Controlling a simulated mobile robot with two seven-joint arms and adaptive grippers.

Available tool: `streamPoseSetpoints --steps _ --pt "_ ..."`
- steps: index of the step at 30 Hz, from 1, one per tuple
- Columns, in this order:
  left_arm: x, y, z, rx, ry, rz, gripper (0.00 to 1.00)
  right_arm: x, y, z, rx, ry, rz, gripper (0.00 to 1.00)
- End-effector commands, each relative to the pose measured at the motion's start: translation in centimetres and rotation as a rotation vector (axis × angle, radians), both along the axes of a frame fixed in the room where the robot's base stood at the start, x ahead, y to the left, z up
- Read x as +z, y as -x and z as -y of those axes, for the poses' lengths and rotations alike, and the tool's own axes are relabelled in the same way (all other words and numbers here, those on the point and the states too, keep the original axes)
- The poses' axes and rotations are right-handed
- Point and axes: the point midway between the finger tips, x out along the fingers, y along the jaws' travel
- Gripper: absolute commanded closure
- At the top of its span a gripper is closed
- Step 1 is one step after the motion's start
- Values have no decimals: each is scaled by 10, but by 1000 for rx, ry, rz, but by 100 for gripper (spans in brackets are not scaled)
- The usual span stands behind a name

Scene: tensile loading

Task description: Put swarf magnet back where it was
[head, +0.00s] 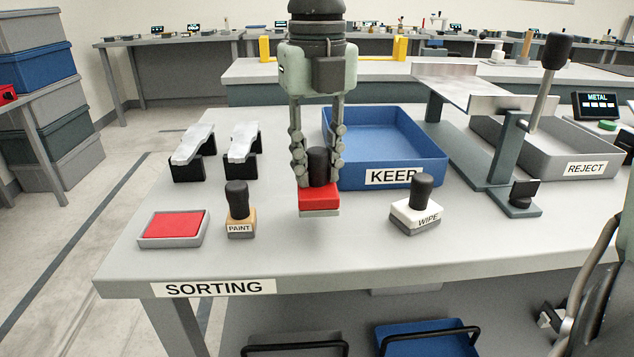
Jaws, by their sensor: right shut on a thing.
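The swarf magnet seems to be the red block (319,200) with a grey underside and a black knob, in the middle of the head view. It carries no label that I can read. My right gripper (318,165) points straight down from above, and its two fingers are closed around the black knob. The block is upright, over the front middle of the sorting table (300,250). I cannot tell whether its underside touches the table or hangs slightly above it. My left gripper is not in view.
Left of the block stand the PAINT stamp (240,218) and a red pad tray (173,228); right is the WIPE block (416,213). Behind are the blue KEEP bin (432,165), two metal pieces on black stands (193,150), a lever rig (505,165) and the grey REJECT bin (590,163).

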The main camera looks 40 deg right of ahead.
Motion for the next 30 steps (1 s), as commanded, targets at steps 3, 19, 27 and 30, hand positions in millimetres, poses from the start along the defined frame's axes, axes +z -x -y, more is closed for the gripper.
streamPoseSetpoints --steps 3,19,27,30 --pt "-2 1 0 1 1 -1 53 -16 0 0 1 -1 -4 100" --pt "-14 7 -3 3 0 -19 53 -40 0 0 -1 1 2 100" --pt "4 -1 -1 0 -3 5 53 -42 0 0 -1 0 1 70" --pt "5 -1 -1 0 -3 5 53 -42 0 0 -1 0 1 58"
